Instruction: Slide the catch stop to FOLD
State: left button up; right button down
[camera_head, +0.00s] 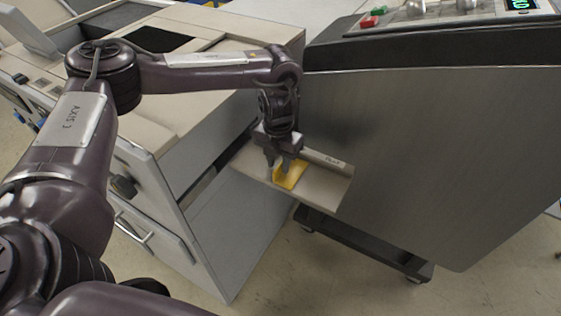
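The catch stop appears to be the yellow piece (291,177) on a narrow beige tray (325,190) that juts out from the large grey machine. I see no FOLD marking; the gripper and arm cover part of the tray. My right gripper is not in view.
The large grey machine (420,150) stands on the right, with knobs, red and green buttons and a green display on top. A beige cabinet (235,225) stands on the left, close to the tray.

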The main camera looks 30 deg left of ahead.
pick_arm(q)
jog(key=shift+d, duration=0.1)
jog(key=shift+w+d+r, duration=0.1)
jog(key=shift+r, duration=0.4)
notch_tip(320, 180, up, 7)
jog(key=shift+f, duration=0.1)
dwell(0.4)
